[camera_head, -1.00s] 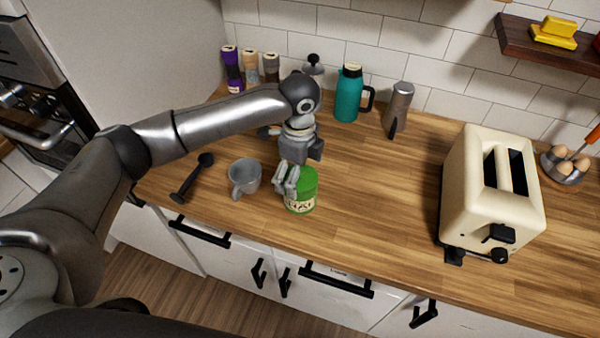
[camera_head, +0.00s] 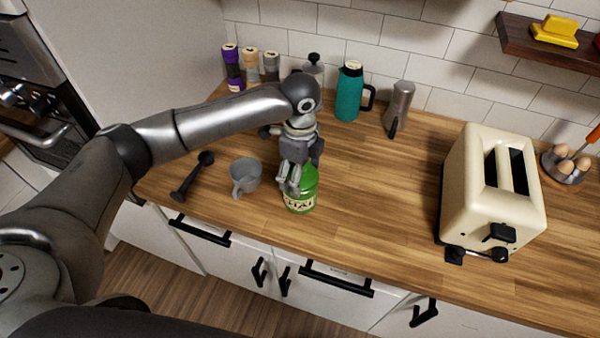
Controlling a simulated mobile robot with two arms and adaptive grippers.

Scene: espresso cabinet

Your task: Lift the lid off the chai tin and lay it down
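The green chai tin (camera_head: 305,200) stands upright near the front edge of the wooden counter, with a pale label reading CHAI on its front. Its green lid (camera_head: 309,174) appears to be on top, but my gripper partly hides it. My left gripper (camera_head: 289,182) reaches down at the tin's upper left side, its fingers overlapping the tin in the picture. I cannot tell whether the fingers touch the lid or how far apart they are. My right gripper is not in view.
A grey mug (camera_head: 245,175) stands close left of the tin, with a black scoop (camera_head: 193,177) farther left. A teal jug (camera_head: 348,95) and a steel pot (camera_head: 398,108) stand behind. The counter is clear between the tin and the cream toaster (camera_head: 491,195).

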